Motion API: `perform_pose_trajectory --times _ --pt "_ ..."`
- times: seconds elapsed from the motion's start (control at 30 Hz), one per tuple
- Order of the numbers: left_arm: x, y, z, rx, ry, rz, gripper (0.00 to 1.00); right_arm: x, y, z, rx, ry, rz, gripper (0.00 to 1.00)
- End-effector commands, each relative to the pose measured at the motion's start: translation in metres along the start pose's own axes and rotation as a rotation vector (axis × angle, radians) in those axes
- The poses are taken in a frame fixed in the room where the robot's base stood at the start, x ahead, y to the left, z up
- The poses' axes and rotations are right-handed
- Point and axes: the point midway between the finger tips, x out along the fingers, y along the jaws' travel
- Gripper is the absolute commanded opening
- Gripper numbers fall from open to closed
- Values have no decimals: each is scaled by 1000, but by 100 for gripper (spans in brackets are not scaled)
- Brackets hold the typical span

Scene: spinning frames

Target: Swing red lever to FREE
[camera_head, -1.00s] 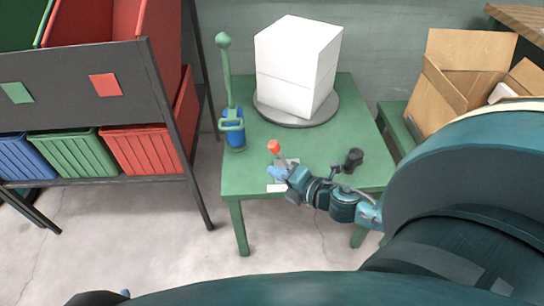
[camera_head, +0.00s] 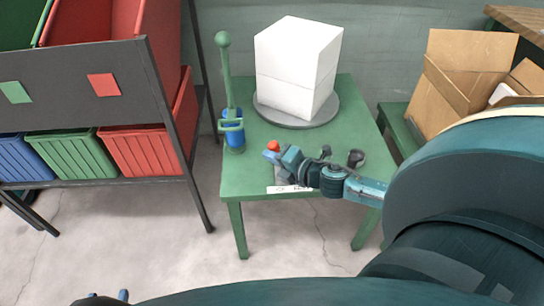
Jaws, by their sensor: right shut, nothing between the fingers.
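The red-knobbed lever (camera_head: 273,146) stands near the front of the green table, with its lower part mostly hidden behind my right gripper. My right gripper (camera_head: 269,155) is shut and empty, its blue fingertips right by the lever just below the knob. I cannot tell whether they touch it. A white label (camera_head: 284,189) with small dark print lies on the table's front edge; its words are too small to read.
The green table (camera_head: 350,102) also holds a white block (camera_head: 298,68) on a grey round plate (camera_head: 330,113), a blue-and-green hand pump (camera_head: 233,135) and a dark knob (camera_head: 355,158). A bin rack (camera_head: 160,95) stands left, a cardboard box (camera_head: 445,95) right.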

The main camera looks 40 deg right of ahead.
Motion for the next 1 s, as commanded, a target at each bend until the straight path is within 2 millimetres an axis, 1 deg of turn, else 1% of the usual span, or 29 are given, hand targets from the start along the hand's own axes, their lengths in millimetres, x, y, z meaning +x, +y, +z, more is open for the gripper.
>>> perform_pose_trajectory --times 0.2,0.33,0.67,0.83,1.0 --pt "0 1 4 -1 -1 0 36 0 -1 -1 7 1 6 0" --pt "2 2 6 3 30 -6 36 -2 -2 0 28 0 27 0" --pt "5 2 4 20 80 -15 36 -4 0 3 60 0 61 0" --pt "7 2 2 34 120 -18 36 -6 0 5 82 -1 85 0" --pt "10 4 1 65 204 -17 36 -9 -2 8 131 -2 134 0"
